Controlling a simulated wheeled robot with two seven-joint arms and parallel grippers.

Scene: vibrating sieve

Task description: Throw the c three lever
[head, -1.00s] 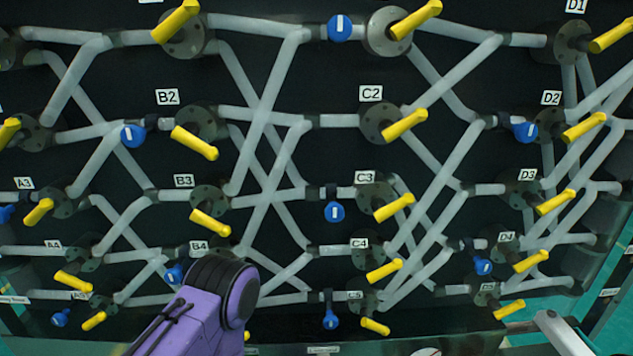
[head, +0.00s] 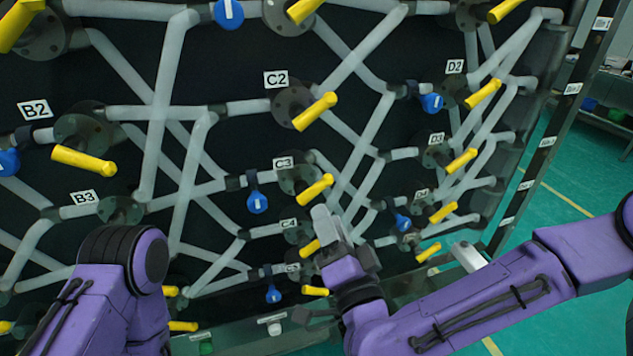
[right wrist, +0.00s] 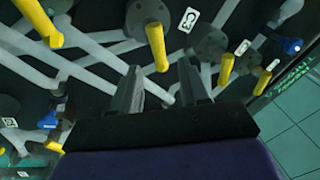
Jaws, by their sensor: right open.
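The C3 lever (head: 314,189) is a yellow handle on a round grey flange, right of the C3 label (head: 287,164) on the dark pipe panel. It slants up to the right in the head view.
The C2 lever (head: 314,111) is above and the C4 lever (head: 310,248) is close below, near my right gripper. A blue valve (head: 257,202) is left of C3. Grey pipes cross the panel. Open green floor (head: 560,180) lies to the right.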

